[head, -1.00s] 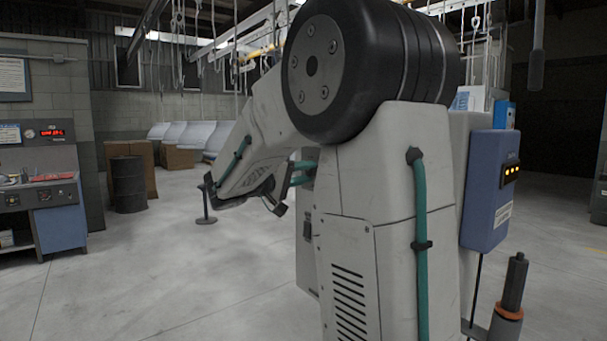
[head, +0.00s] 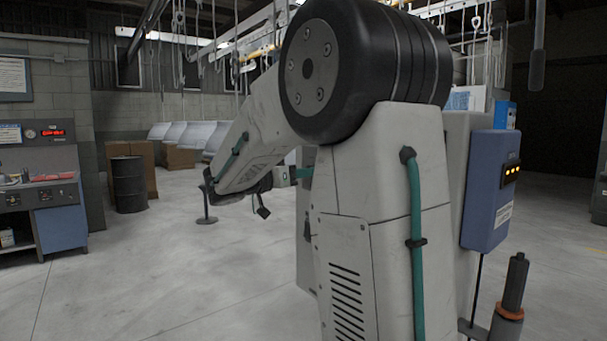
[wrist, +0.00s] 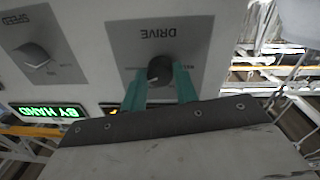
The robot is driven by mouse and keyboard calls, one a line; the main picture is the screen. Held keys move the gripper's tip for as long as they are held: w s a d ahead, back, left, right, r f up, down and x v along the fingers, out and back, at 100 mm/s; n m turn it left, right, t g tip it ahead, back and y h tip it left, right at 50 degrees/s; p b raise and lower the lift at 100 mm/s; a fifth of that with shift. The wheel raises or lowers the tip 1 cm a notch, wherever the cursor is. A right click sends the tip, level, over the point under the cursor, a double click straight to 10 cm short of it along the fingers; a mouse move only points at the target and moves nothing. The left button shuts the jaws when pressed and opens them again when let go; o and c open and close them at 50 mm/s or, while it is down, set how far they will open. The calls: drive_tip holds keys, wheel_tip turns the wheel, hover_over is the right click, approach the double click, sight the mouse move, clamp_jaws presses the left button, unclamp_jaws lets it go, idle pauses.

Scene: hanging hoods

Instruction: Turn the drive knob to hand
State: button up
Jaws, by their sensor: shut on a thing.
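In the wrist view, a light panel carries a dark grey patch labelled DRIVE, with the lettering upside down. The drive knob (wrist: 159,70) is round and dark, with a pale pointer mark toward the lower left of the picture. My gripper (wrist: 160,77) has teal fingers shut on the knob, one on each side. The fingers cover part of the knob's edges and the scale beside it. A green lit display (wrist: 50,112) reads BY HAND, also upside down. In the head view my arm hides most of the panel and the grip on the knob.
A speed knob (wrist: 36,55) sits left of the drive knob in the wrist view. In the head view, a black barrel (head: 129,185) and a workbench (head: 45,205) stand at left. Hooks hang from overhead rails. The floor at left centre is clear.

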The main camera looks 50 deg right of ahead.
drive_tip(key=shift+m, duration=2)
drive_tip(key=o, duration=1)
drive_tip(key=shift+c, duration=0.2)
drive_tip(key=v, duration=0.8)
drive_tip(key=shift+d, duration=0.1)
